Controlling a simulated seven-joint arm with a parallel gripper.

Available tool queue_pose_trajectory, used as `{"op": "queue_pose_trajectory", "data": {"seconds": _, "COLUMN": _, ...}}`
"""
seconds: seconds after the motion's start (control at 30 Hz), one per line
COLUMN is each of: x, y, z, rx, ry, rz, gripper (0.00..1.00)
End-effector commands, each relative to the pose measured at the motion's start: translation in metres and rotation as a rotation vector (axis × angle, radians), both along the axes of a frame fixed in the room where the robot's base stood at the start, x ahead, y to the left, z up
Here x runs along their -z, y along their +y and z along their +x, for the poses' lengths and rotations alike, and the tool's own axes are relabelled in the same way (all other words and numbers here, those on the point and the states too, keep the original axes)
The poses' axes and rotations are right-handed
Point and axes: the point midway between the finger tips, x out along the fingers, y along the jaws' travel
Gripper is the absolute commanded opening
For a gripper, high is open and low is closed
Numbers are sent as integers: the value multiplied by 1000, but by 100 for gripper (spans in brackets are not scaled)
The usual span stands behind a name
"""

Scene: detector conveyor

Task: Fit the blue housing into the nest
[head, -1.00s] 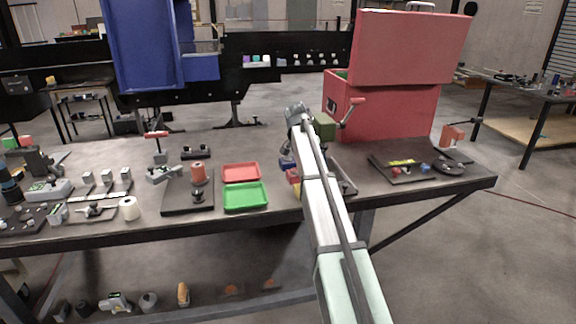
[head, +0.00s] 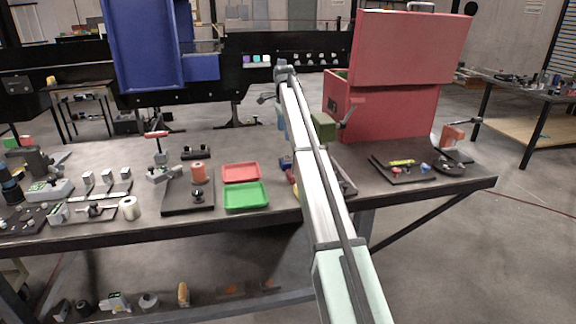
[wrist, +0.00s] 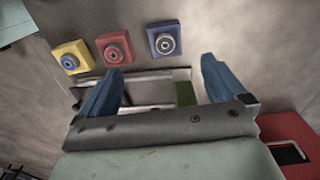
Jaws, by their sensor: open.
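The blue housing (wrist: 165,40) is a square block with a round metal ring on top. In the wrist view it lies at the top centre, right of the red housing (wrist: 114,48) and the yellow housing (wrist: 72,57). My gripper (wrist: 160,78) is open and empty above the bench, its two blue fingers apart. The blue housing lies beyond the fingertips in that view, clear of both. A pale metal frame (wrist: 150,76) shows below and between the fingers; I cannot tell whether it is the nest. In the head view my arm hides much of this area.
An olive-green block (head: 323,126) stands close right of my arm, before a large red case (head: 392,112). A red tray (head: 240,173) and a green tray (head: 246,196) lie left of the arm. A dark plate with small parts (head: 400,178) lies at right.

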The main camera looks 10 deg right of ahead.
Motion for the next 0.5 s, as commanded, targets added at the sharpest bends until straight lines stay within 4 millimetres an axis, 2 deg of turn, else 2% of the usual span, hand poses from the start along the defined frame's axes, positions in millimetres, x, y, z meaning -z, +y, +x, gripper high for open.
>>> {"op": "queue_pose_trajectory", "data": {"seconds": 0.1, "x": -6, "y": -9, "z": 9, "rx": 28, "ry": -1, "rz": 11, "gripper": 98}}
{"op": "queue_pose_trajectory", "data": {"seconds": 0.23, "x": 0, "y": -10, "z": 8, "rx": 33, "ry": 1, "rz": 13, "gripper": 98}}
{"op": "queue_pose_trajectory", "data": {"seconds": 0.37, "x": 16, "y": -10, "z": 7, "rx": 32, "ry": -1, "rz": 12, "gripper": 98}}
{"op": "queue_pose_trajectory", "data": {"seconds": 0.5, "x": 40, "y": -10, "z": 7, "rx": 31, "ry": 0, "rz": 12, "gripper": 98}}
